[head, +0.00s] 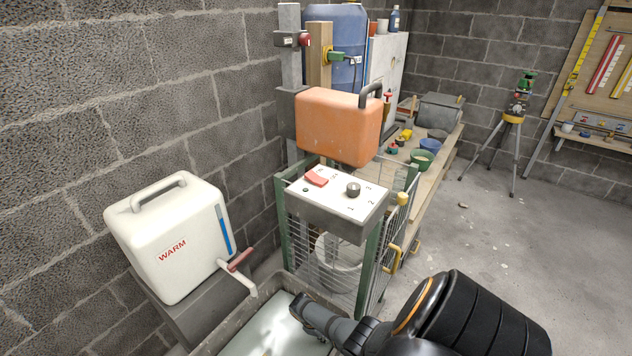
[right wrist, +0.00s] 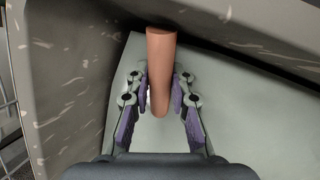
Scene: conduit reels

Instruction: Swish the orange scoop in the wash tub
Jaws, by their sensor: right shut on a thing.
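The wash tub (head: 222,328) is at the bottom of the head view, with pale grey-green water (head: 262,330) and bright glare inside. My right gripper (head: 298,308) reaches over it from the lower right. In the right wrist view my right gripper (right wrist: 160,92) is shut on the orange scoop's handle (right wrist: 163,62), its purple-padded fingers on either side. The scoop's bowl is hidden, and I cannot tell how deep it is. The tub's stained wall (right wrist: 60,80) is close on the left and top of that view. My left gripper is not in view.
A white canister marked WARM (head: 165,240) with a spout (head: 240,282) stands at the tub's left. Behind the tub are a control box (head: 335,205), a mesh cage (head: 310,255) and an orange jerrycan (head: 337,125). Open floor (head: 540,230) lies to the right.

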